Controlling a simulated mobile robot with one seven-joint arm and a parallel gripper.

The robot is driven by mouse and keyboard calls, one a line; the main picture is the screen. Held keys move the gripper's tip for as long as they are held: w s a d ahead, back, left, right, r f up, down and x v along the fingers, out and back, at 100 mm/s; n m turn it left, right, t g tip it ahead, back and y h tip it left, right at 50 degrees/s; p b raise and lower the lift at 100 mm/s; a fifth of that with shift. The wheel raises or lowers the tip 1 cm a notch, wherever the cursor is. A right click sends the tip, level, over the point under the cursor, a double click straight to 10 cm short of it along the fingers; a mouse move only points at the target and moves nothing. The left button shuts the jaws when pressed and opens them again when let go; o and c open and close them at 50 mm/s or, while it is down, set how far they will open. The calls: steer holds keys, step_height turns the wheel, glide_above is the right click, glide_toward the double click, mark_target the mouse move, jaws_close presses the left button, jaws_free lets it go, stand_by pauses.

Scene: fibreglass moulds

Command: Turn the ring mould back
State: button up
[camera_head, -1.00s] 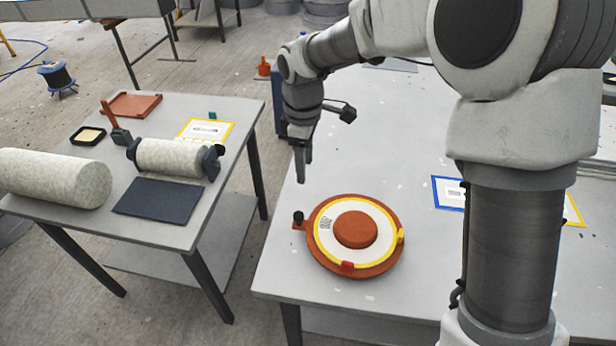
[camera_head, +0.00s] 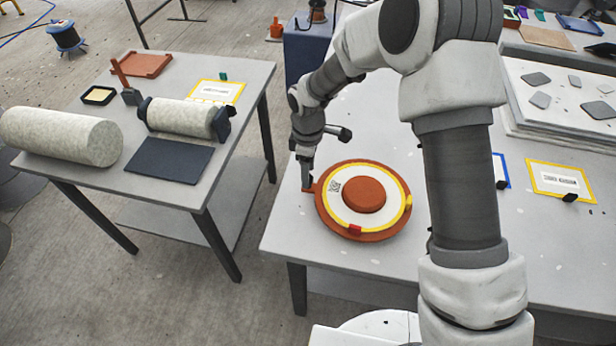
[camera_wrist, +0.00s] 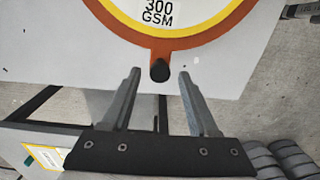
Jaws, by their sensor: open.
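The ring mould (camera_head: 343,222) is an orange-brown disc on the right-hand table, with a white, yellow-edged ring and a raised centre hub. A red block (camera_head: 355,230) sits at its front edge and a yellow block (camera_head: 409,201) at its right. Its tab sticks out to the left. In the wrist view the tab carries a short black peg (camera_wrist: 160,71). My gripper (camera_head: 307,186) is low at the tab and hides the peg in the head view. In the wrist view my gripper (camera_wrist: 160,77) is open, with a fingertip on each side of the peg and gaps between.
The left table (camera_head: 232,150) holds a large pale roll (camera_head: 62,137), a smaller roll on a stand (camera_head: 181,117) and a dark plate (camera_head: 169,160). A gap separates the tables. Yellow-framed (camera_head: 561,181) and blue-framed cards lie right of my arm. The tabletop in front of the mould is clear.

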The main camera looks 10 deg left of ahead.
steer(key=shift+f, duration=1.5)
steer(key=shift+c, duration=0.2)
jaws_close()
